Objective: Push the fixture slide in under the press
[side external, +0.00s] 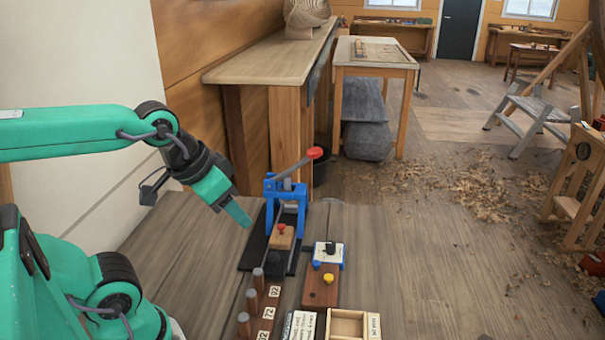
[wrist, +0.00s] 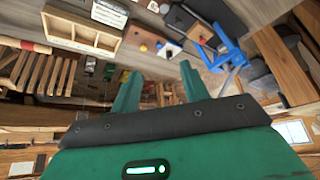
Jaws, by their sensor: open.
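The blue press (side external: 287,190) stands on a dark base plate, its lever raised to a red knob. The fixture slide, a wooden block (side external: 281,242) with a red knob on top, sits on rails at the front of the press; how far it is under the ram I cannot tell. My green gripper (side external: 240,215) hangs tilted in the air left of the press, apart from the slide. In the wrist view my gripper (wrist: 160,88) is open with nothing between its fingers. That view also shows the press (wrist: 228,50) and the slide (wrist: 203,34), upper right.
In front of the press are a row of pegs (side external: 251,301), number tags, a brown board (side external: 320,288) with a yellow knob, a white-and-blue fixture (side external: 328,254) and a wooden tray (side external: 335,324). A wall stands left.

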